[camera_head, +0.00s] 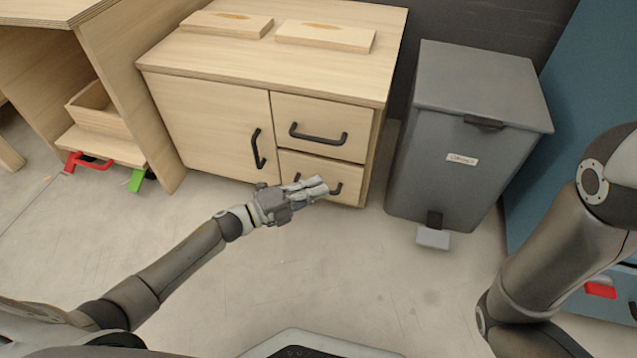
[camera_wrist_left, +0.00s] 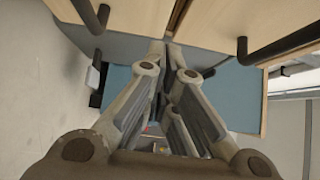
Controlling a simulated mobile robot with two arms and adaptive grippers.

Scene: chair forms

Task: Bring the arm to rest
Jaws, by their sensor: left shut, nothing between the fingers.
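My left gripper (camera_head: 314,189) is shut and empty. In the head view it is in front of the wooden cabinet's lower drawer (camera_head: 320,172), overlapping that drawer's black handle (camera_head: 334,189) in the picture. I cannot tell whether it touches the handle. In the left wrist view the gripper's fingers (camera_wrist_left: 166,60) are together, with nothing between them. My left arm reaches in from the lower left. My right arm shows at the right edge of the head view, but its gripper is out of view.
The cabinet (camera_head: 205,125) has its door and drawers closed, with two wooden boards (camera_head: 325,36) on top. A grey pedal bin (camera_head: 465,150) stands to its right, beside a blue cabinet (camera_head: 570,110). A wooden desk (camera_head: 125,60) is at left. The floor (camera_head: 300,280) in front is clear.

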